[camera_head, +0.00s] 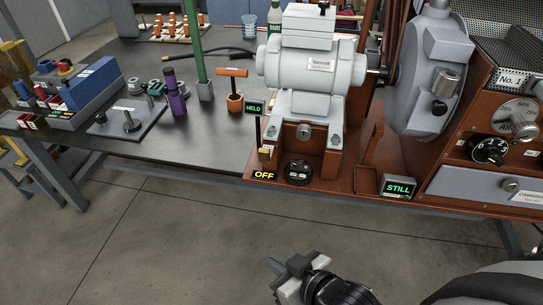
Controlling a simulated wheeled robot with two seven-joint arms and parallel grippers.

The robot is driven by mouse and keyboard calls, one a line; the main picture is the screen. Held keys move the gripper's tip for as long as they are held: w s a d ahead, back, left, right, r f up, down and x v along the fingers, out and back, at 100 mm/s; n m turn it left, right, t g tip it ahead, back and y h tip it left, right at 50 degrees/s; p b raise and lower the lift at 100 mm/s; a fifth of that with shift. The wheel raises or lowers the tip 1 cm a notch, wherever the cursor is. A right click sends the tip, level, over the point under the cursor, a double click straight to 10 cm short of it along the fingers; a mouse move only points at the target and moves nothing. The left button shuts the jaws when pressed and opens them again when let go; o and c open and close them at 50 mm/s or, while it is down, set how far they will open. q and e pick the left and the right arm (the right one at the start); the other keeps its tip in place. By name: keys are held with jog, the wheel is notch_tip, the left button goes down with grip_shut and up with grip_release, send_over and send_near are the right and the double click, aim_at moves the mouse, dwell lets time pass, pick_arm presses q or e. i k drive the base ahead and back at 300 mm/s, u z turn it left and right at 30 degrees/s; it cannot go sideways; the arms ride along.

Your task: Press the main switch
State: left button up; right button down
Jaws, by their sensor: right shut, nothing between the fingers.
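A black round switch (299,172) sits on the front edge of the brown machine base, below the grey motor. A small sign (264,175) beside it on the left reads OFF in yellow. I take this switch as the main switch; its own lettering is too small to read. My right gripper (281,266) is low in the middle of the picture, over the floor, in front of the table edge. It is shut and empty, well apart from the switch. My left gripper is out of view.
The grey motor (312,62) stands above the switch. A thin lever (258,133) rises at its left, under a HELD sign (255,108). A STILL sign (398,187) stands to the right. The dial panel (489,149) is farther right. The floor before the table is clear.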

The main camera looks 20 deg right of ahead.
aim_at(303, 168)
jog(key=u, duration=1.25)
jog(key=i, duration=0.9)
jog(key=z, duration=2.55)
